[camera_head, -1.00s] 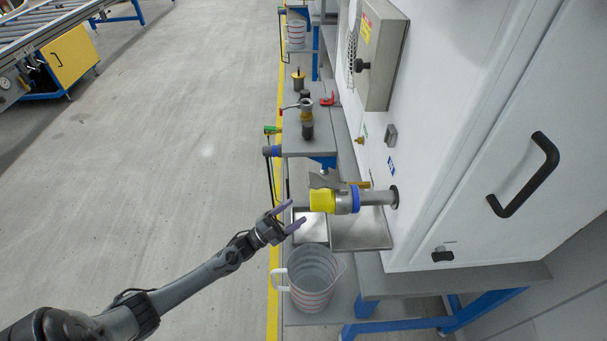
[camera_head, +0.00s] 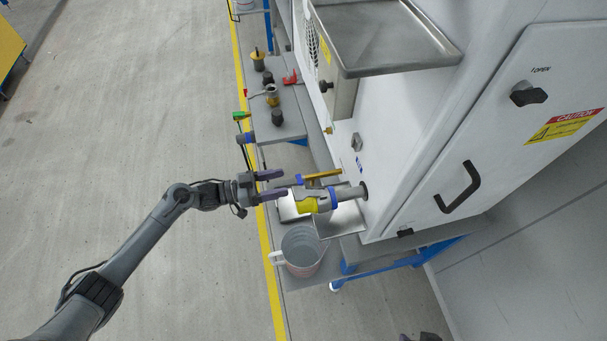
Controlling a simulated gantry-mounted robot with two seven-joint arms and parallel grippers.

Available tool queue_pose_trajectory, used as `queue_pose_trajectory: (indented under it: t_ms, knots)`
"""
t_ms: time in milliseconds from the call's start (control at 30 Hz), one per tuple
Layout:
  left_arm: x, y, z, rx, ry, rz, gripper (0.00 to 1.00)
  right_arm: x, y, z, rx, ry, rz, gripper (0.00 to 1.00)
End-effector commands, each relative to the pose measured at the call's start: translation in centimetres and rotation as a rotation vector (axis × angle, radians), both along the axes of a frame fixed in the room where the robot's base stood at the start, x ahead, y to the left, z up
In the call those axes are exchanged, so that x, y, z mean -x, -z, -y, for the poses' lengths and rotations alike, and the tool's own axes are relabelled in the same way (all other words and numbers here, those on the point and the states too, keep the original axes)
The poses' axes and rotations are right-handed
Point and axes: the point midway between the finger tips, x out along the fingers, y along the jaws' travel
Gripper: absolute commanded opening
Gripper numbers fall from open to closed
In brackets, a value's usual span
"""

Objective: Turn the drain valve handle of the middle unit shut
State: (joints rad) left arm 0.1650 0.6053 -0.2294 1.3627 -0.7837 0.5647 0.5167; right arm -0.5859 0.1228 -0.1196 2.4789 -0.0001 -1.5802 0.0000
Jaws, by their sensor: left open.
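The drain valve (camera_head: 347,193) is a grey pipe stub coming out of the white cabinet, with a blue ring and a yellow end piece (camera_head: 309,205). Its handle (camera_head: 322,174) is a yellow-brown lever lying roughly along the pipe, with a blue part near its outer end. My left gripper (camera_head: 284,184) is open, its two purple-grey fingers pointing right at the outer end of the handle. I cannot tell whether they touch it. A dark tip of what seems to be my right gripper (camera_head: 420,337) shows at the bottom edge; its jaws are cut off.
A measuring jug (camera_head: 302,252) stands below the valve beside a metal drip tray (camera_head: 341,221). A shelf (camera_head: 277,125) with small fittings lies beyond. A metal tray (camera_head: 385,40) juts out above. The cabinet door has a black handle (camera_head: 458,188). The floor at left is clear.

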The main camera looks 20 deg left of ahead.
Motion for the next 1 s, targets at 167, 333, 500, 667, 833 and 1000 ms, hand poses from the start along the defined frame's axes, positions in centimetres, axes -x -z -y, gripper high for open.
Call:
queue_pose_trajectory:
  t_ms: [167,333,500,667,833,1000]
  knots:
    - [-1.7,0.1,2.6,0.003,0.000,0.004,0.66,-0.1,1.0,0.0,0.000,0.000,0.002,0.43]
    - [-3.2,0.1,4.8,0.002,0.000,0.004,0.66,-0.2,1.6,0.0,-0.001,0.001,0.004,0.43]
    - [-4.2,0.1,6.3,0.002,-0.001,0.002,0.66,-0.2,2.0,-0.1,-0.002,0.001,0.005,0.43]
    - [-4.6,0.1,7.0,0.001,0.000,0.002,0.66,-0.2,2.2,-0.1,-0.004,0.003,0.006,0.43]
    - [-4.7,0.0,7.1,0.001,-0.001,0.000,0.66,-0.3,2.2,-0.1,-0.005,0.003,0.006,0.43]
    - [-4.7,0.0,7.1,0.000,-0.001,0.001,0.63,-0.3,2.1,-0.1,-0.005,0.003,0.007,0.43]
